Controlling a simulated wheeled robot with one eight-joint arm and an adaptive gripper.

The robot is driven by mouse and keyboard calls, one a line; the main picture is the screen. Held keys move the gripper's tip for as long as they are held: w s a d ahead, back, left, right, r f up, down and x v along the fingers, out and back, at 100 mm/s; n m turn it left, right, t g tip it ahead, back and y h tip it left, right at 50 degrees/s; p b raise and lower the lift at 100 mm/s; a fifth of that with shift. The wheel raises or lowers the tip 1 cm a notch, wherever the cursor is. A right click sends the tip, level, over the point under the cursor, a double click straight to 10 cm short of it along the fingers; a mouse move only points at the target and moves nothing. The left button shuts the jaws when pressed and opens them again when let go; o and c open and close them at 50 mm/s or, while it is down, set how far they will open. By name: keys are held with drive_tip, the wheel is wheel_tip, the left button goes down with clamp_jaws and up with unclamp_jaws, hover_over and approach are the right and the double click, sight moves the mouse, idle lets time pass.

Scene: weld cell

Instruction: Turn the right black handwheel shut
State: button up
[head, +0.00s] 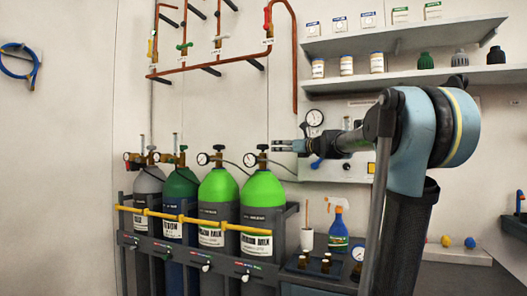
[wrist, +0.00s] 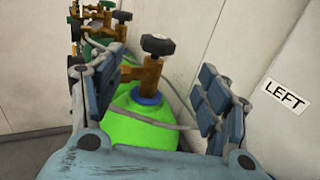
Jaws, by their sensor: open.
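The right black handwheel (head: 263,147) tops the brass valve of the right bright green cylinder (head: 263,190). In the wrist view this black handwheel (wrist: 158,44) stands upright on its brass stem, ahead of and between my spread fingers. My gripper (head: 279,146) is open and empty, just right of the handwheel at about its height in the head view. The fingers do not appear to touch it. A second black handwheel (head: 218,148) tops the neighbouring bright green cylinder (head: 217,190); it also shows farther back in the wrist view (wrist: 122,16).
A dark green cylinder (head: 181,186) and a grey cylinder (head: 148,183) stand farther left. A yellow bar (head: 190,219) crosses the rack front. Pressure gauges and hoses crowd the valves. A white wall panel with a LEFT label (wrist: 285,96) lies right of my fingers.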

sight(263, 150)
drive_tip(key=x, duration=1.3)
drive_tip(key=shift+w+a+f, duration=0.1)
drive_tip(key=shift+w+a, duration=0.15)
drive_tip(key=shift+a, duration=0.1)
drive_tip(key=c, duration=1.1)
